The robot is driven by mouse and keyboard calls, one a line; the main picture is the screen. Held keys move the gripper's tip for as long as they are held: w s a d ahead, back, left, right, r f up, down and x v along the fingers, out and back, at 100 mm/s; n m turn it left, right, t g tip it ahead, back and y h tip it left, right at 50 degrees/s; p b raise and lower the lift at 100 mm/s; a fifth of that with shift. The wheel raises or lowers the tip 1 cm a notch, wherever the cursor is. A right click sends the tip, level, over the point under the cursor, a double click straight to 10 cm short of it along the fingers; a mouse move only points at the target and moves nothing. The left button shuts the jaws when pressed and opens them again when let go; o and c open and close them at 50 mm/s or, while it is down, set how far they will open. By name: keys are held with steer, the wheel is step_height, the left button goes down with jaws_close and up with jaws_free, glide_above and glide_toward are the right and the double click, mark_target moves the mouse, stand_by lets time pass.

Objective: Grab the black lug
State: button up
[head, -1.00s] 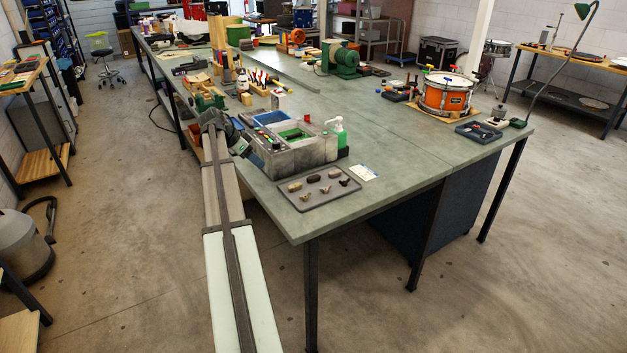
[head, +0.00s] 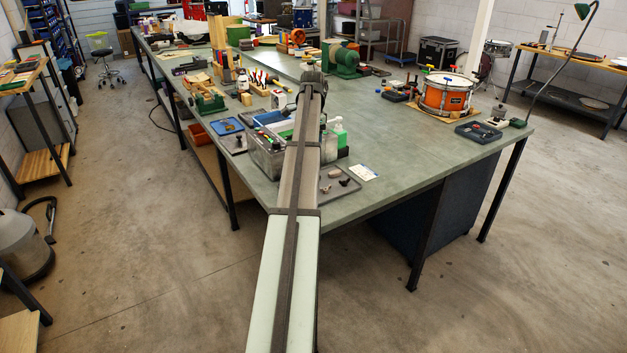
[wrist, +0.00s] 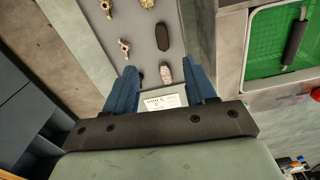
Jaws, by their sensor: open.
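The black lug (head: 345,182) lies at the right end of the grey tray (head: 327,199) in the head view. In the wrist view it is a small dark shape (wrist: 139,72) beside the tip of the left finger, partly hidden by it. My gripper (wrist: 160,68) is open with nothing held; its two blue fingers stand apart above the tray. A pinkish lug (wrist: 163,70) shows between the fingertips. In the head view my arm hides the gripper's fingers.
A grey bath with a green basket (wrist: 277,40) is right of the tray in the wrist view. A white card (head: 364,173) lies beside the tray.

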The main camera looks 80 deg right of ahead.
step_height(320, 180, down, 8)
steer(key=shift+s+d+f, duration=0.1)
steer(key=shift+d+f, duration=0.05)
steer(key=shift+f, duration=1.25)
steer(key=shift+d+f, duration=0.15)
steer(key=shift+f, duration=1.25)
jaws_close()
